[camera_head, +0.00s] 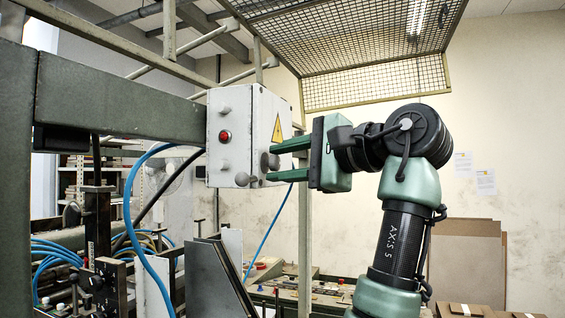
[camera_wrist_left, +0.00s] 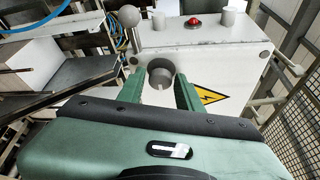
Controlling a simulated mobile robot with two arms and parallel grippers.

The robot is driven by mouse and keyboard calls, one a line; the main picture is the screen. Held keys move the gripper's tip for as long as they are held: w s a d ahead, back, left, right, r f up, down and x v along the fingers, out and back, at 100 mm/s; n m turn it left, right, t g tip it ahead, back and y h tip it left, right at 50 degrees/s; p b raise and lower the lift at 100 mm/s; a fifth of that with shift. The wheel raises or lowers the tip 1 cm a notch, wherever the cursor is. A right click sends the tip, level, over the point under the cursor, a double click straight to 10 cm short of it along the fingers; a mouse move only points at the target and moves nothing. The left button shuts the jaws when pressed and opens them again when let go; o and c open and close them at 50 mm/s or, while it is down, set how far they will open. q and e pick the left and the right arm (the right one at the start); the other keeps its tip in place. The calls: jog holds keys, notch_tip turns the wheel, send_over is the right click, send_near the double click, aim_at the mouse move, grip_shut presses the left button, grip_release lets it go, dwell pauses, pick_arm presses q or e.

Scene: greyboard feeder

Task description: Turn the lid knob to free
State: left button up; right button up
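A pale grey switch box (camera_head: 258,110) with a yellow warning triangle hangs on the machine frame. A round grey knob (camera_head: 268,160) sits on its side face below the triangle. My left gripper (camera_head: 278,163) faces this side from the right, its two green fingers apart with tips above and below the knob. In the left wrist view the knob (camera_wrist_left: 160,76) shows between the two finger tips of the gripper (camera_wrist_left: 159,88); I cannot tell whether they touch it. The gripper holds nothing that I can see. My right gripper does not show.
The box front has a red button (camera_head: 225,136) and white knobs (camera_head: 224,109); a grey ball (camera_head: 241,179) sits at its lower corner. A green beam (camera_head: 120,100) is on the left. A mesh guard (camera_head: 360,50) hangs above. Blue hoses (camera_head: 135,200) run below.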

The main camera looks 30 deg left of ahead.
pick_arm(q)
jog(key=shift+o, duration=0.4)
jog(key=shift+d, duration=0.25)
jog(key=s+d+b, duration=0.1)
jog(key=d+b, duration=0.1)
jog(key=d, duration=0.5)
jog(key=shift+r, duration=0.4)
jog(key=shift+d+f, duration=0.1)
